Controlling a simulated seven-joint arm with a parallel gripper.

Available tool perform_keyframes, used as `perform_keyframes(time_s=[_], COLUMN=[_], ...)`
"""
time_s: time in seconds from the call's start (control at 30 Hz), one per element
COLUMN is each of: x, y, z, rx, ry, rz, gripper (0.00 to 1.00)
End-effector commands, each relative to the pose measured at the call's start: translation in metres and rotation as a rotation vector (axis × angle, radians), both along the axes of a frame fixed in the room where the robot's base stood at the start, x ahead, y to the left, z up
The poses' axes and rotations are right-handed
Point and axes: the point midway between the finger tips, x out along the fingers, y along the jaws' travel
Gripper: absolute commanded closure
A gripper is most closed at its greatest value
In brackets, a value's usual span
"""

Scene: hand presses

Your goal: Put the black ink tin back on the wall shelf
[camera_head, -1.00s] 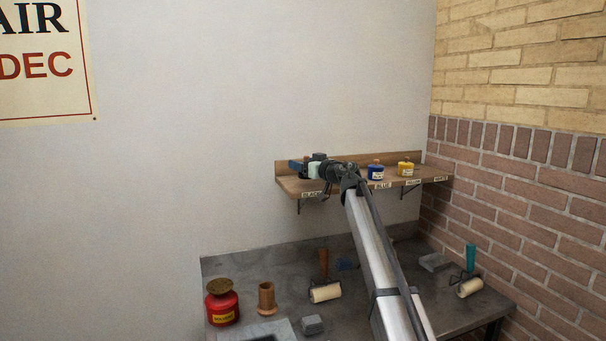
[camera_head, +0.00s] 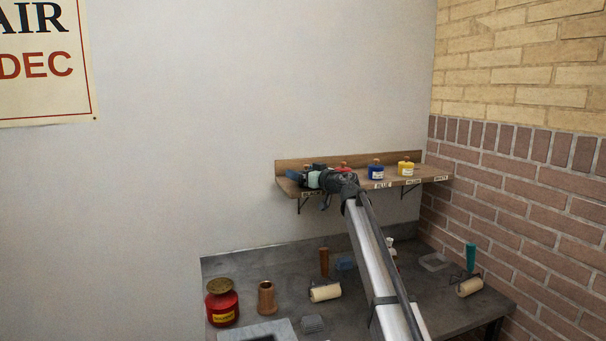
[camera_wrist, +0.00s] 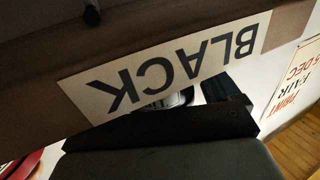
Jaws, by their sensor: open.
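The wall shelf (camera_head: 431,174) is a wooden board with a back rail and name labels along its front edge. My gripper (camera_head: 297,177) is open at its left end, by the BLACK label. The label (camera_wrist: 165,68) is large and upside down in the wrist view, with a dark part of my gripper (camera_wrist: 165,130) just below it. I cannot make out the black ink tin for certain; my gripper and wrist cover that end of the shelf. A small pale, rounded patch shows behind the label in the wrist view, too hidden to name.
A blue tin (camera_head: 376,172) and a yellow tin (camera_head: 406,169) stand on the shelf, with a red one (camera_head: 343,167) partly behind my wrist.

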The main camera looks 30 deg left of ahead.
Motion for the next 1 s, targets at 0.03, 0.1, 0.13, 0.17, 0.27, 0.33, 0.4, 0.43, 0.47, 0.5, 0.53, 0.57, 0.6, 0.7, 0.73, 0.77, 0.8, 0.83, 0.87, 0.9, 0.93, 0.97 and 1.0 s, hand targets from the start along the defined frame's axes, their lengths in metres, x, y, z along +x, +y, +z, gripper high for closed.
perform_keyframes(time_s=[0.03, 0.1, 0.13, 0.17, 0.27, 0.33, 0.4, 0.43, 0.47, 0.5, 0.53, 0.57, 0.6, 0.7, 0.73, 0.77, 0.8, 0.83, 0.87, 0.9, 0.93, 0.97, 1.0], x=[0.0, 0.0, 0.0, 0.0, 0.0, -0.002, -0.005, -0.006, -0.007, -0.01, -0.011, -0.013, -0.016, -0.024, -0.026, -0.028, -0.031, -0.033, -0.035, -0.038, -0.04, -0.041, -0.043], y=[0.0, 0.0, 0.0, 0.0, 0.0, -0.004, -0.01, -0.013, -0.016, -0.021, -0.026, -0.03, -0.036, -0.053, -0.058, -0.064, -0.071, -0.076, -0.081, -0.087, -0.092, -0.096, -0.1], z=[0.0, 0.0, 0.0, 0.001, 0.003, 0.002, 0.002, 0.002, 0.002, 0.002, 0.002, 0.002, 0.002, 0.002, 0.002, 0.002, 0.002, 0.002, 0.002, 0.002, 0.002, 0.002, 0.003], rx=[0.0, 0.0, 0.0, 0.0, 0.0, 0.0, 0.0, 0.0, 0.0, 0.0, 0.0, 0.0, 0.0, 0.0, 0.0, 0.0, 0.0, 0.0, 0.0, 0.0, 0.0, 0.0, 0.0], ry=[0.0, 0.0, 0.0, 0.0, 0.0, 0.0, 0.0, 0.0, 0.0, 0.0, 0.0, 0.0, 0.0, 0.0, 0.0, 0.0, 0.0, 0.0, 0.0, 0.0, 0.0, 0.0, 0.0], rz=[0.0, 0.0, 0.0, 0.0, 0.0, -0.001, -0.001, -0.001, -0.001, -0.001, -0.002, -0.001, -0.001, -0.001, -0.001, -0.002, -0.002, -0.001, -0.001, -0.001, -0.001, -0.001, -0.001], gripper=[0.11, 0.11, 0.11, 0.11, 0.11, 0.11, 0.11, 0.11, 0.11, 0.11, 0.11, 0.11, 0.11, 0.11, 0.11, 0.11, 0.11, 0.11, 0.11, 0.11, 0.11, 0.11, 0.11])
